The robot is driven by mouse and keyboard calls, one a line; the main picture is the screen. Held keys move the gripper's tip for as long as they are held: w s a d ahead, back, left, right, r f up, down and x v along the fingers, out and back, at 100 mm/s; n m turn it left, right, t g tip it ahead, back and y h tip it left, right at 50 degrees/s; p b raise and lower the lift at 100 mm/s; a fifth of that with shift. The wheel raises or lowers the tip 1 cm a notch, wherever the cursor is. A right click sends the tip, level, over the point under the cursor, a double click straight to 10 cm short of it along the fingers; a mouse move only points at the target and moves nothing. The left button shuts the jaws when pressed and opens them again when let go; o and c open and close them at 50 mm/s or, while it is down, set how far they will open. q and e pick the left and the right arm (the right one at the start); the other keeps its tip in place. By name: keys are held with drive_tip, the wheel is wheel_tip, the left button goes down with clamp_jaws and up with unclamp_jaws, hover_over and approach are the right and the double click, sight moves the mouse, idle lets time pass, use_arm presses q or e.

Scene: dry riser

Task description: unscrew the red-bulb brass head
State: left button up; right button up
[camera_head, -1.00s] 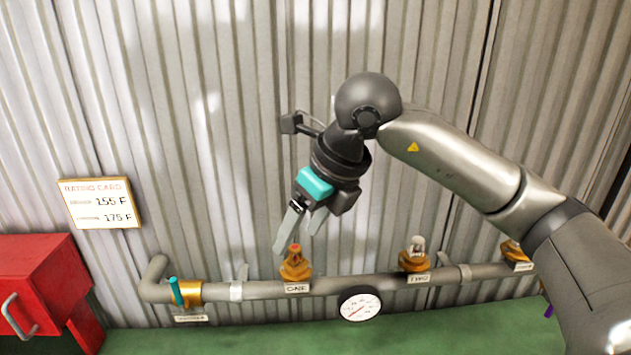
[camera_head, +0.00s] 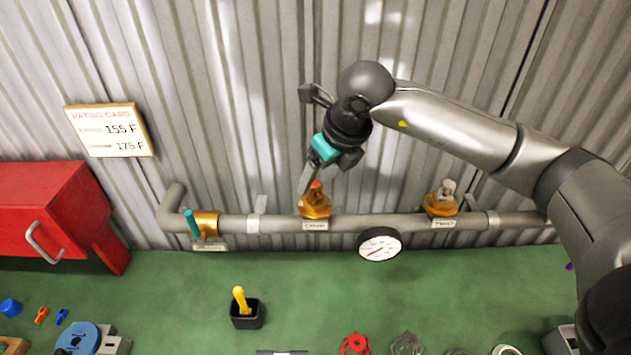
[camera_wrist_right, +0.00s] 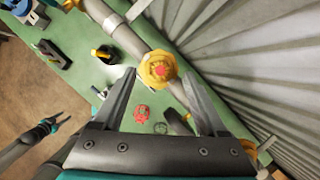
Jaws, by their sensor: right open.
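The red-bulb brass head (camera_head: 315,204) stands upright on the grey pipe, above a small label. In the right wrist view the brass head (camera_wrist_right: 157,68) shows between the fingertips, its red centre facing the camera. My right gripper (camera_head: 313,180) is open and empty, pointing down just above the head. In the wrist view its two fingers (camera_wrist_right: 160,80) are spread to either side; I cannot tell whether they touch it. What looks like my left gripper (camera_wrist_right: 48,125) shows at the left of the wrist view, away from the pipe, too small to read its jaws.
Another brass head (camera_head: 441,200) with a pale bulb stands to the right. A gauge (camera_head: 380,245) hangs on the pipe (camera_head: 280,224), and a teal-handled valve (camera_head: 194,224) is at left. A black holder (camera_head: 247,315) and several parts lie on the green bench (camera_head: 190,290). The corrugated wall is close behind.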

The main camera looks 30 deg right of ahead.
sight(316, 184)
drive_tip(key=shift+x, duration=1.25)
drive_tip(key=shift+w+f, duration=0.25)
drive_tip(key=shift+f, duration=0.35)
use_arm(q)
drive_tip(key=shift+w+d+r, duration=0.25)
drive_tip(key=shift+d+r, duration=0.05)
use_arm(e)
drive_tip(key=shift+f, duration=0.1)
use_arm(q)
drive_tip(key=shift+s, duration=0.15)
use_arm(e)
drive_tip(key=shift+c, duration=0.2)
drive_tip(key=shift+c, duration=0.8)
clamp_jaws()
use_arm(q)
drive_tip(key=shift+s, duration=0.1)
drive_tip(key=shift+f, duration=0.1)
